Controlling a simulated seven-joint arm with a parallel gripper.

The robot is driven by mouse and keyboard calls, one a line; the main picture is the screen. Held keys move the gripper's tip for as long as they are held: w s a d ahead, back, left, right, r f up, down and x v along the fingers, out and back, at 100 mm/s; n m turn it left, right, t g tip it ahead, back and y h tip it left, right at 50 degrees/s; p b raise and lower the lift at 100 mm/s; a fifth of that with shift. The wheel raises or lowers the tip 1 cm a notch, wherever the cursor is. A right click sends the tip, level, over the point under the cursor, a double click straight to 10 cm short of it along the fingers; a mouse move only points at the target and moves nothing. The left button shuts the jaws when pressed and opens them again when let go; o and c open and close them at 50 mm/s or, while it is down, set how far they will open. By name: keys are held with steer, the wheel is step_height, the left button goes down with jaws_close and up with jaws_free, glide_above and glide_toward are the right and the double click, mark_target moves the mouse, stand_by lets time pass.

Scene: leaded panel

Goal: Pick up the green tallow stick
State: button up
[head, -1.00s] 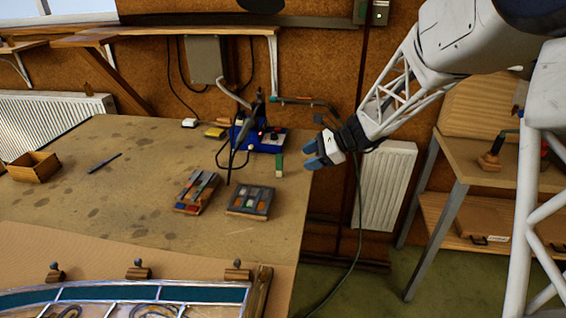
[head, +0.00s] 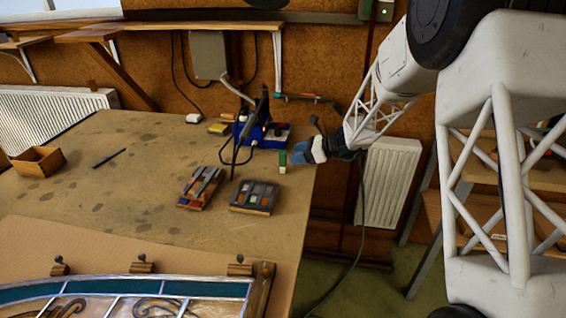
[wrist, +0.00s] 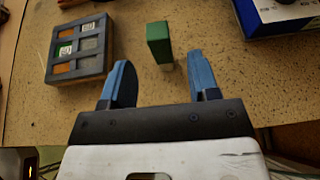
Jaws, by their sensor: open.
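The green tallow stick (head: 282,160) stands upright near the right edge of the workbench, in front of the blue soldering station. My gripper (head: 296,154) is at the bench's right edge, just right of the stick. In the wrist view my gripper (wrist: 161,72) is open, its two blue fingers apart with nothing between them.
A blue soldering station (head: 268,135) stands behind the stick. A grey compartment tray (head: 240,206) and a tray of coloured sticks (head: 189,203) lie to the front left. A wooden box (head: 19,170) and a dark pen (head: 108,158) lie far left. The bench middle is mostly clear.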

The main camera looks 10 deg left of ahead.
mark_target(280, 158)
steer(key=shift+x, duration=1.3)
steer(key=shift+x, duration=2.6)
jaws_close()
